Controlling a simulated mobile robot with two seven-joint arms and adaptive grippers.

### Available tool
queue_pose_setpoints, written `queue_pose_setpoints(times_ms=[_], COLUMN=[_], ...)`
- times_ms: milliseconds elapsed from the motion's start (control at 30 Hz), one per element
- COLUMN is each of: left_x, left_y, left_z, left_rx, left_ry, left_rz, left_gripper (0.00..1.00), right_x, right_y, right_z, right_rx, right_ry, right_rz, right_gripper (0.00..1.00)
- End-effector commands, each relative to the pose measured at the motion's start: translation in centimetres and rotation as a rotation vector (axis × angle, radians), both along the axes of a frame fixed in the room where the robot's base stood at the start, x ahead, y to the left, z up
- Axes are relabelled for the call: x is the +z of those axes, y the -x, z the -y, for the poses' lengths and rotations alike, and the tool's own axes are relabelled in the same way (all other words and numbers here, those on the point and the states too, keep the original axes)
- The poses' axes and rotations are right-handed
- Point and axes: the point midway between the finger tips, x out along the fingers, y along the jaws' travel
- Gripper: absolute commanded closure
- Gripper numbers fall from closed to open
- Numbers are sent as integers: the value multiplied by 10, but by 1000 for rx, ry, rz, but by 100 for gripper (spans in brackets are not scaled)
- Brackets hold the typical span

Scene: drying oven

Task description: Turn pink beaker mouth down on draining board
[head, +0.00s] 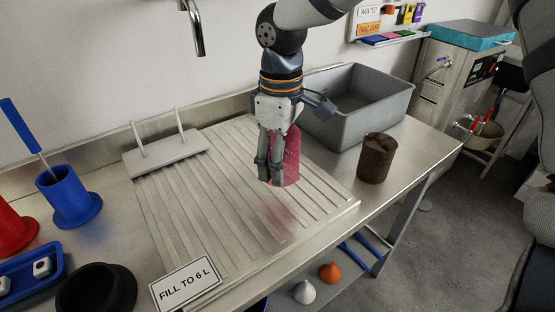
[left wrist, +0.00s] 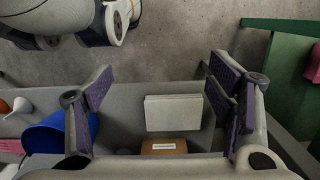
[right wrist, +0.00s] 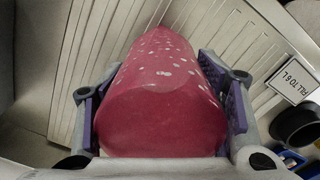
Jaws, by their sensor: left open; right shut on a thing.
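The pink beaker (head: 291,166), speckled with white, is in my right gripper (head: 268,178), over the right half of the ribbed draining board (head: 185,225). In the right wrist view the beaker (right wrist: 165,105) lies between the two finger pads, and a smooth, closed-looking end faces the camera. Its mouth is not clearly seen. A pinkish reflection shows on the board in front of it; I cannot tell whether it touches the board. My left gripper (left wrist: 160,95) is open and empty in the left wrist view, away from the beaker.
A grey basin (head: 355,125) and a brown cylinder (head: 377,158) stand right of the board. A pegged rack (head: 165,153) stands at its back left. A blue holder (head: 70,200), a black bowl (head: 96,290) and a sign (head: 185,283) are at the left and front.

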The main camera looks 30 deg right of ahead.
Motion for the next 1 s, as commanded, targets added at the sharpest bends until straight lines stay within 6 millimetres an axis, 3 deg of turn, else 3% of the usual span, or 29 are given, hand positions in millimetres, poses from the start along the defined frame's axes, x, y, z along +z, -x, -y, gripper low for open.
queue_pose_setpoints(times_ms=[167,600,1000], left_x=[0,-4,-1], left_y=[0,3,1], left_z=[0,0,0], left_rx=[0,0,0], left_ry=[0,0,0], left_rz=[-1,-13,-4], left_gripper=[25,25,25], right_x=[-5,-46,-53], right_y=[0,0,0], right_z=[0,0,0], right_rx=[-2,-3,-3], right_ry=[5,6,5], right_rz=[1,0,3], right_gripper=[67,67,67])
